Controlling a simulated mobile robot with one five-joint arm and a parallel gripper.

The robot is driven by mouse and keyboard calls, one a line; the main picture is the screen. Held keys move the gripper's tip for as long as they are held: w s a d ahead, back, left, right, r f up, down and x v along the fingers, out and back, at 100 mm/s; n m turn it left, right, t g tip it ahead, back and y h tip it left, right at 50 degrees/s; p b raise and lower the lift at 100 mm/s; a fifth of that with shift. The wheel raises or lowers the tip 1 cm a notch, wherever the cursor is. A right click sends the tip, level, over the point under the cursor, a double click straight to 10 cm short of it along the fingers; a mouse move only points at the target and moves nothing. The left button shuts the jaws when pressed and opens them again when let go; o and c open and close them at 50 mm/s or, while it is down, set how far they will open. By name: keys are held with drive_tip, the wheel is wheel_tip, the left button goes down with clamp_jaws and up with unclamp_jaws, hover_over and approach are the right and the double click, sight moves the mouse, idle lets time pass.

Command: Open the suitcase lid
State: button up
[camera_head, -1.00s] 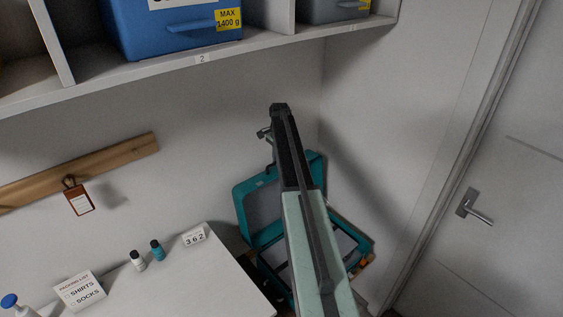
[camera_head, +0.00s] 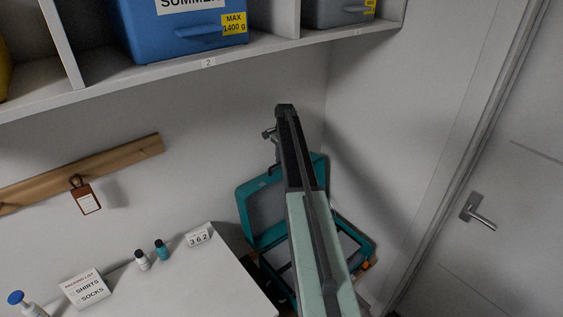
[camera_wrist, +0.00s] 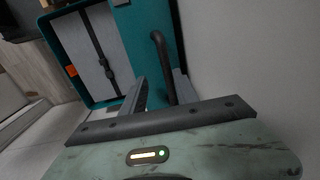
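The teal suitcase stands in the corner below the shelf with its lid (camera_head: 246,213) raised and leaning back toward the wall. Its base (camera_head: 368,243) lies open in front, partly hidden behind my arm. In the wrist view, the base (camera_wrist: 53,43) shows a grey interior with a dark strap, and an orange patch on its rim. A dark curved handle (camera_wrist: 159,48) rises between my gripper's fingers (camera_wrist: 160,88), which stand apart; contact with it cannot be made out. In the head view, my gripper (camera_head: 268,133) is above the lid, partly hidden by my arm.
A white table (camera_head: 190,285) with bottles, a packing-list sign and a number block stands at the left. A shelf (camera_head: 205,66) with a blue bin (camera_head: 185,40) is overhead. A door (camera_head: 500,200) is at the right. Walls close in the corner.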

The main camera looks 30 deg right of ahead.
wheel_tip(320, 180, up, 7)
drive_tip(key=p, duration=0.6)
drive_tip(key=shift+s, duration=0.3)
drive_tip(key=s+a+f+n+b, duration=0.4)
drive_tip(key=s+a, duration=0.4)
drive_tip(key=a, duration=0.5)
drive_tip(key=s+a+f+n+b, duration=0.5)
drive_tip(key=s+a+n, duration=0.2)
drive_tip(key=a, duration=0.7)
drive_tip(key=s+a+f+n+b, duration=0.4)
drive_tip(key=s+a+n, duration=0.2)
drive_tip(key=s+a, duration=0.4)
drive_tip(key=a, duration=0.3)
drive_tip(key=shift+a+f+g, duration=0.25)
drive_tip(key=shift+a+g, duration=0.05)
drive_tip(key=shift+g, duration=0.1)
drive_tip(key=shift+s+d, duration=0.1)
